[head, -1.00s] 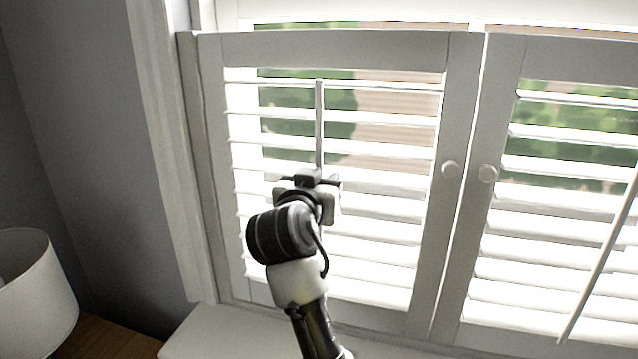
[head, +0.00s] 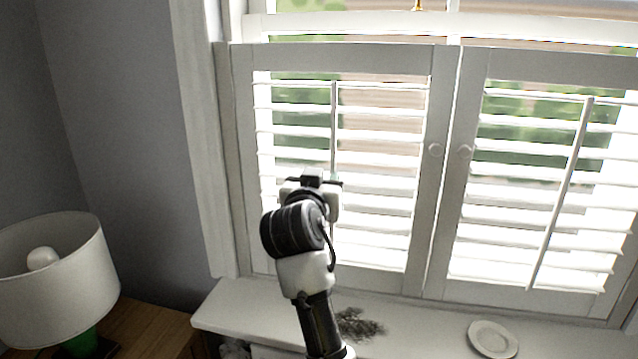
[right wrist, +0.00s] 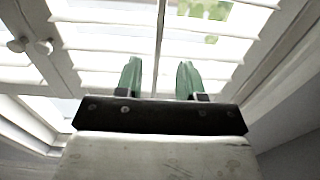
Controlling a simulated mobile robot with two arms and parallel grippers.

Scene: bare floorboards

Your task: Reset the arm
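One arm of mine rises from the bottom of the head view, and its hand (head: 314,185) is in front of the left shutter panel. It matches the right wrist view, so I take it as my right arm. In the right wrist view, my right gripper (right wrist: 160,78) has two green fingers standing apart with nothing held between them. The shutter's thin tilt rod (right wrist: 161,45) shows behind the gap; I cannot tell how far away it is. My left gripper is not in view.
White shutters (head: 440,220) with two round knobs fill the window. A white windowsill (head: 420,322) below holds a dark plant-like clump (head: 357,325) and a small round white dish (head: 492,339). A white lamp (head: 62,275) stands on a wooden surface (head: 150,325) at left.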

